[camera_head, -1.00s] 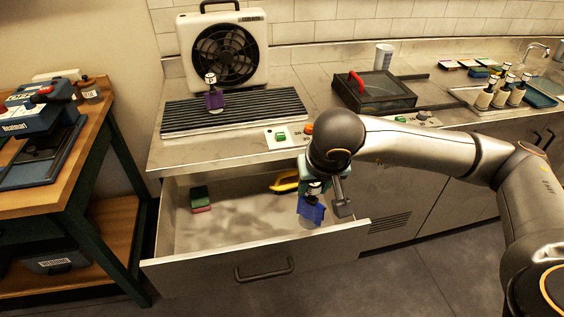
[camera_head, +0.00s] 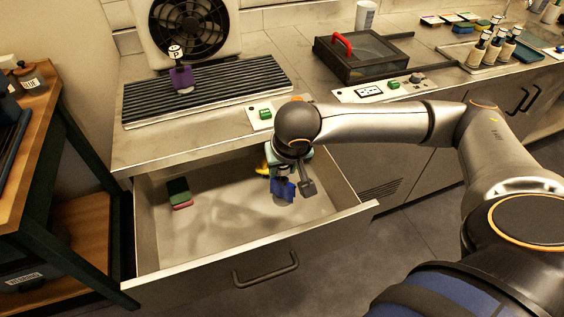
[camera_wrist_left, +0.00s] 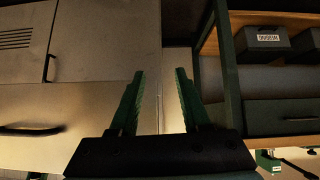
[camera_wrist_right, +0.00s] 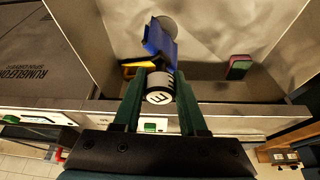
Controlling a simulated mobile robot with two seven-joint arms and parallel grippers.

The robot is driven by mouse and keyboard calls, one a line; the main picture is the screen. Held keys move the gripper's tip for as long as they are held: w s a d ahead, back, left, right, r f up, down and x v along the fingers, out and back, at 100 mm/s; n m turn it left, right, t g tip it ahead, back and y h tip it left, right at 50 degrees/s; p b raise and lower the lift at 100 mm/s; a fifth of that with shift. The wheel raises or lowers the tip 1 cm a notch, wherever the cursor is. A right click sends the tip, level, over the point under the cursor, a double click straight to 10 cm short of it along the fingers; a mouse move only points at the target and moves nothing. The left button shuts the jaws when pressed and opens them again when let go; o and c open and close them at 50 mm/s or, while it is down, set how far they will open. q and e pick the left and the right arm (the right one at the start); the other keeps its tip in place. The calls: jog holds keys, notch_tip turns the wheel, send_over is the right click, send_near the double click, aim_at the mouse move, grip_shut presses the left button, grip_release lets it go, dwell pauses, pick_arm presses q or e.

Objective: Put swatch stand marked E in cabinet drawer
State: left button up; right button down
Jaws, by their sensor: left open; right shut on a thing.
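The swatch stand marked E (camera_wrist_right: 160,88) has a round top with the letter E and a blue swatch (camera_wrist_right: 160,42) hanging from it. My right gripper (camera_wrist_right: 160,95) is shut on its top. In the head view the blue swatch (camera_head: 284,189) is inside the open cabinet drawer (camera_head: 240,225), towards its right end. Whether the stand's base touches the drawer floor is hard to tell. My left gripper (camera_wrist_left: 160,85) is open and empty in the left wrist view, in front of cabinet fronts; it is not in the head view.
The drawer holds a green and pink sponge (camera_head: 179,193) at left and a yellow object (camera_head: 263,167) at the back. A purple stand marked P (camera_head: 181,72) is on the ribbed mat (camera_head: 220,92) above. A wooden shelf (camera_head: 85,235) stands left. The drawer's middle is clear.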

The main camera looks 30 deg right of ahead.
aim_at(283, 199)
notch_tip(283, 199, down, 2)
jog(key=shift+b, duration=0.4)
notch_tip(283, 199, down, 4)
jog(key=b, duration=0.3)
jog(key=shift+w+r, duration=0.1)
jog(key=shift+r, duration=0.05)
jog(key=shift+f+b, duration=0.4)
jog(key=shift+b, duration=0.25)
notch_tip(283, 199, down, 2)
jog(key=b, duration=0.2)
jog(key=shift+f+b, duration=0.25)
jog(key=shift+b, duration=0.05)
notch_tip(283, 199, down, 2)
jog(key=shift+f+b, duration=0.15)
jog(key=shift+b, duration=1.1)
jog(key=shift+f+b, duration=0.45)
jog(key=shift+b, duration=0.05)
pick_arm(q)
jog(key=w+d+f+h, duration=0.1)
jog(key=w+d+f, duration=0.1)
jog(key=f, duration=0.5)
jog(key=shift+w+d+f+m, duration=0.15)
jog(key=shift+d+f+m, duration=0.25)
jog(key=shift+d, duration=0.2)
pick_arm(e)
jog(key=shift+f, duration=0.2)
pick_arm(q)
jog(key=shift+s+f, duration=0.15)
jog(key=shift+s, duration=0.2)
